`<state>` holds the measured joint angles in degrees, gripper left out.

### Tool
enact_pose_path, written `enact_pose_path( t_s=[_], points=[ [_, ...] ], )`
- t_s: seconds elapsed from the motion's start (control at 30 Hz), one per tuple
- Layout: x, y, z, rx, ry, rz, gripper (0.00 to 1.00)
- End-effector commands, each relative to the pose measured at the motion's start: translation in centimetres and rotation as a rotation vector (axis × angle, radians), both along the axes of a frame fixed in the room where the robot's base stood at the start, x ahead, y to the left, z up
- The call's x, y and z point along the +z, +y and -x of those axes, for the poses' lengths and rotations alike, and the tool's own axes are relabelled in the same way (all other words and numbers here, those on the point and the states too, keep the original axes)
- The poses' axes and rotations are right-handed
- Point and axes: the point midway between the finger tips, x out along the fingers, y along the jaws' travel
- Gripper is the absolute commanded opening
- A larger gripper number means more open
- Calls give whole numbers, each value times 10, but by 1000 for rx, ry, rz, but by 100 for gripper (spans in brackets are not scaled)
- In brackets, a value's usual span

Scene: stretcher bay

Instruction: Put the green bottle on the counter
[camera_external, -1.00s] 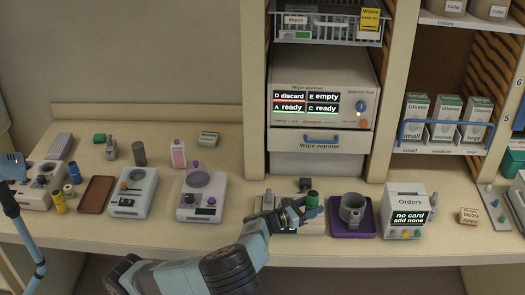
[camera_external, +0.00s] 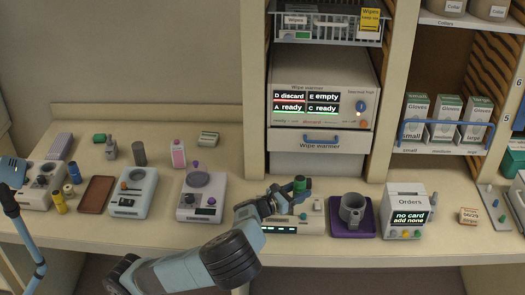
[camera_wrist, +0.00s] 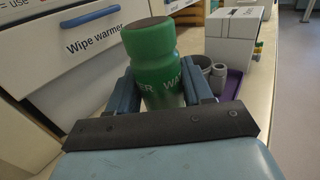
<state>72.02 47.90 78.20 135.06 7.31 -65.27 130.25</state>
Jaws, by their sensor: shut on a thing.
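The green bottle (camera_external: 299,184) is upright between the fingers of my gripper (camera_external: 284,198), above the grey-white device at the front of the counter (camera_external: 228,158). In the wrist view the bottle (camera_wrist: 150,50) has a dark top and white lettering, and the fingers (camera_wrist: 165,92) close on its lower part from both sides. Its base is mostly hidden by my gripper. In the outside view it appears to be held above the device.
The grey-white device (camera_external: 312,222) sits below my gripper. To its right are a purple tray (camera_external: 366,229) with a grey mug (camera_external: 352,208) and the Orders box (camera_external: 405,212). The wipe warmer (camera_external: 320,100) stands behind. Bare counter lies left of the warmer.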

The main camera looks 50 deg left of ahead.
Motion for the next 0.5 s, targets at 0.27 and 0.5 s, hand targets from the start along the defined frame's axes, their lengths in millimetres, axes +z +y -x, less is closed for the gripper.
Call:
enact_pose_path(
  t_s=[0.27,0.5],
  points=[
    [-29,-92,9,-120,3,1,15],
    [-37,-117,14,-153,2,3,15]
  ],
)
